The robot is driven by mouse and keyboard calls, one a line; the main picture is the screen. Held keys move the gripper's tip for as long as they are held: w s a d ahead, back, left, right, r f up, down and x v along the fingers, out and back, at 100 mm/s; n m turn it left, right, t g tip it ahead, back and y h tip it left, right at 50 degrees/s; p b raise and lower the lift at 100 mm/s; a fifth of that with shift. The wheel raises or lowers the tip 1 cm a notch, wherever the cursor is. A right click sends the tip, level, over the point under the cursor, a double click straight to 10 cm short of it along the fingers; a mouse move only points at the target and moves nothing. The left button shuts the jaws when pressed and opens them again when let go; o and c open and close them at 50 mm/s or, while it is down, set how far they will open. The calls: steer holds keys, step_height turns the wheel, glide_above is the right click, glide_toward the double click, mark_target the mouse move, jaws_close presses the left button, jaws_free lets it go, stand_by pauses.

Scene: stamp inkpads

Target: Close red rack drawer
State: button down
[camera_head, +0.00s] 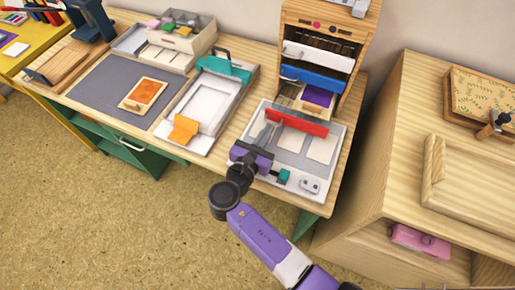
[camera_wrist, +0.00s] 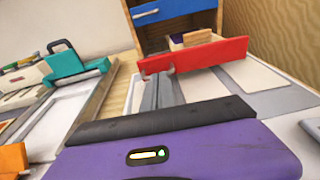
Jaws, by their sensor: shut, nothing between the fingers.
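The wooden rack (camera_head: 324,38) stands at the back right of the workbench, with a white drawer (camera_head: 318,56) and a blue drawer (camera_head: 313,78) in it. Below them the red drawer (camera_head: 297,122) is pulled out; its red front also shows in the wrist view (camera_wrist: 205,55). A purple item (camera_head: 317,96) lies inside the open drawer. My gripper (camera_head: 268,130) is shut and empty, in front of the red front near its left part. In the wrist view the fingertips (camera_wrist: 163,78) are close to the lower left of that front; I cannot tell whether they touch.
A grey-white board (camera_head: 328,165) with pale panels lies under my gripper. To the left are a white tray with a teal clamp (camera_head: 223,68), an orange block (camera_head: 184,129) and a grey mat (camera_head: 105,92). A wooden cabinet (camera_head: 420,190) stands at the right.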

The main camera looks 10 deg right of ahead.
mark_target(282, 105)
steer(key=x, duration=0.3)
steer(key=r+x, duration=0.1)
steer(key=x, duration=0.6)
steer(key=shift+w+r+b, duration=0.15)
steer(key=shift+w+b, duration=0.1)
steer(key=shift+b, duration=0.15)
steer(key=shift+w+d+r, duration=0.1)
steer(key=shift+w+d, duration=0.4)
steer(key=shift+w, duration=0.2)
